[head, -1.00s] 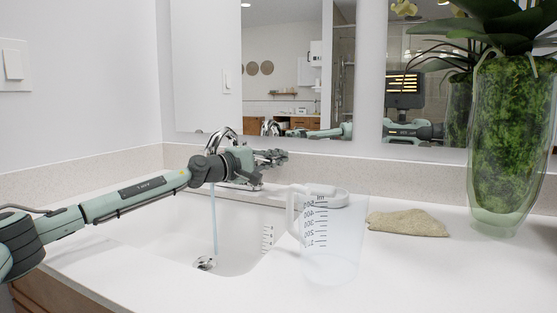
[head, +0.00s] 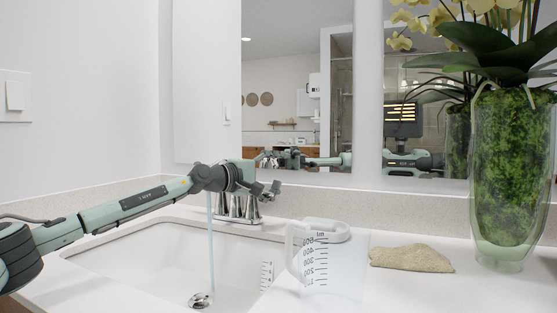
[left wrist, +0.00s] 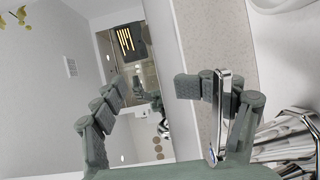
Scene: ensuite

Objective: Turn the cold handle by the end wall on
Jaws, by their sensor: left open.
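The chrome faucet (head: 238,207) stands at the back of the sink, and its bases show below my left gripper. A thin water stream (head: 211,240) falls into the basin. My left gripper (head: 264,188) is open over the faucet and hides its upper part in the head view. In the left wrist view a flat chrome lever (left wrist: 219,120) lies beside one finger; I cannot tell whether they touch. More chrome faucet parts (left wrist: 290,140) show at its lower right. Which handle the lever belongs to is unclear. My right gripper is not in view.
A clear measuring jug (head: 325,265) stands right of the sink (head: 130,250), with a folded tan cloth (head: 411,258) beside it. A tall glass vase (head: 510,170) stands farther right. The mirror (head: 290,90) is close behind the faucet, and the end wall (head: 80,90) is at left.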

